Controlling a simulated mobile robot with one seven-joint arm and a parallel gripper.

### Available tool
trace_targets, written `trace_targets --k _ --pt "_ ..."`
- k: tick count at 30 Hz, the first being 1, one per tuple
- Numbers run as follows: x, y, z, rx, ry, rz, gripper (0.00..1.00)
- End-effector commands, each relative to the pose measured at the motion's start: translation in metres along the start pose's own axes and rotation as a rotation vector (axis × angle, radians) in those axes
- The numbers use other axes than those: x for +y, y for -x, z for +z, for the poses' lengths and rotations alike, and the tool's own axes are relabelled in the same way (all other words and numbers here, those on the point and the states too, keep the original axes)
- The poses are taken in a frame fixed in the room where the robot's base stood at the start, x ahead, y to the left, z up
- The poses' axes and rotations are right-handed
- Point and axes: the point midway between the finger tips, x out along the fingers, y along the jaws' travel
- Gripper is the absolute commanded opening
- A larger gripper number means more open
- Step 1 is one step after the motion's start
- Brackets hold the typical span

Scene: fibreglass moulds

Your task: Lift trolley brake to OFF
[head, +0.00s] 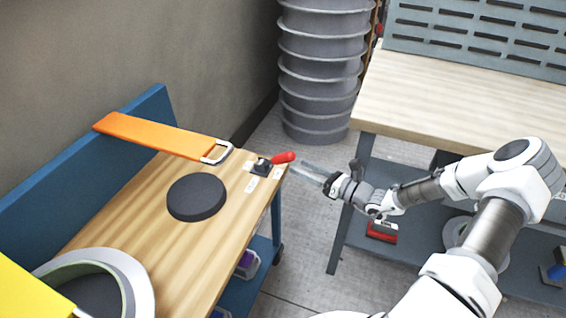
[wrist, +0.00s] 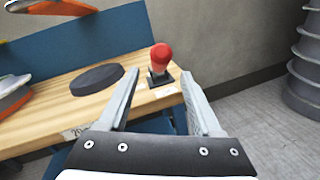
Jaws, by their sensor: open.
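The trolley brake is a lever with a red handle (head: 283,157) on a dark base (head: 261,166) at the right end of the wooden-topped trolley (head: 160,222). In the head view the handle leans right, out toward the trolley's edge. White labels lie beside the base; I cannot read them. My gripper (head: 303,168) is open and empty, just right of the red handle. In the wrist view the red handle (wrist: 161,55) shows ahead, between and beyond the open fingers (wrist: 160,95), apart from them. Nothing hides the handle.
A dark round disc (head: 196,197) and an orange piece with a metal loop handle (head: 160,137) lie on the trolley. A ring-shaped mould (head: 135,275) is at the near left. A workbench (head: 445,95) stands right, and a stack of grey ribbed drums (head: 320,70) behind. Floor shows between trolley and bench.

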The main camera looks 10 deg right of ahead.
Motion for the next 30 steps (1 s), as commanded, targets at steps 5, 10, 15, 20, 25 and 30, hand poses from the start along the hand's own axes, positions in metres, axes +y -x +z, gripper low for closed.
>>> trace_targets --k 5,10,15,20,25,30 --pt "0.0 -0.038 -0.003 0.0 0.0 0.003 0.66" --pt "0.0 -0.062 -0.002 0.0 0.0 0.001 0.66" --pt "0.0 -0.073 -0.001 0.001 0.0 0.0 0.66" --pt "0.0 -0.075 0.0 0.0 0.0 -0.001 0.66" --pt "0.0 -0.075 0.0 0.001 0.0 0.0 0.59" --pt "0.0 -0.074 0.0 0.001 0.0 0.0 0.28"
